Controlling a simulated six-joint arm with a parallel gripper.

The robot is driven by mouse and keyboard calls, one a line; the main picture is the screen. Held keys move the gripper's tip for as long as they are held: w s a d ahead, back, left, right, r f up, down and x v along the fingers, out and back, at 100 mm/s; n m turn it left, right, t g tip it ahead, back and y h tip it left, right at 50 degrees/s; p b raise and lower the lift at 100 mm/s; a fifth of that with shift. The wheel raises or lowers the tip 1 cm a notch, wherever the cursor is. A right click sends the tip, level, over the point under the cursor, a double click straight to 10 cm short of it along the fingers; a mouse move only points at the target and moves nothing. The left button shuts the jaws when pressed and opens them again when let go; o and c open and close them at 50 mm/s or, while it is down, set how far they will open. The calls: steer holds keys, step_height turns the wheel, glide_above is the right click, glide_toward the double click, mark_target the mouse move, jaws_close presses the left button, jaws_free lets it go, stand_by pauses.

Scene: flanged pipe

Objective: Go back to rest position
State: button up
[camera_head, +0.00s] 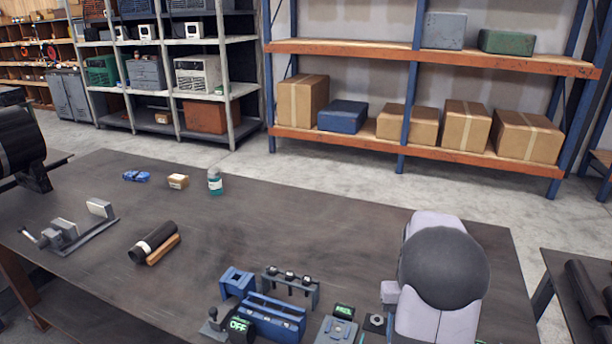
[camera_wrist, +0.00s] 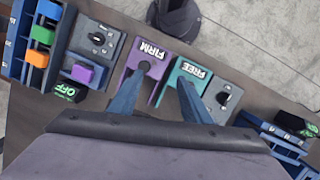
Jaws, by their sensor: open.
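My gripper (camera_wrist: 157,98) shows in the wrist view with its two blue fingers spread apart and nothing between them. The fingers point at a purple block marked FIRM (camera_wrist: 146,62) and a teal block marked FREE (camera_wrist: 186,78). I cannot tell whether the fingertips touch these blocks. In the head view my arm, pale with a dark round joint, stands at the right end of the bench, and my gripper is hidden there.
The dark workbench (camera_head: 330,215) holds a blue fixture (camera_head: 272,318) at its front. A dark cylinder (camera_head: 153,242), a grey clamp-like device (camera_head: 70,235), a small bottle (camera_head: 215,181) and a small box (camera_head: 178,181) stand at left. The bench middle is clear. Shelves stand behind.

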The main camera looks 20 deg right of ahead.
steer(key=s+a+n+t, duration=0.1)
steer(key=a+n, duration=0.2)
steer(key=a, duration=1)
steer(key=s+a+n+t+h, duration=0.1)
steer(key=s+a+n, duration=0.1)
steer(key=a, duration=1)
steer(key=shift+a+f+n+t, duration=0.3)
steer(key=shift+a+n+t, duration=0.1)
steer(key=shift+s, duration=0.1)
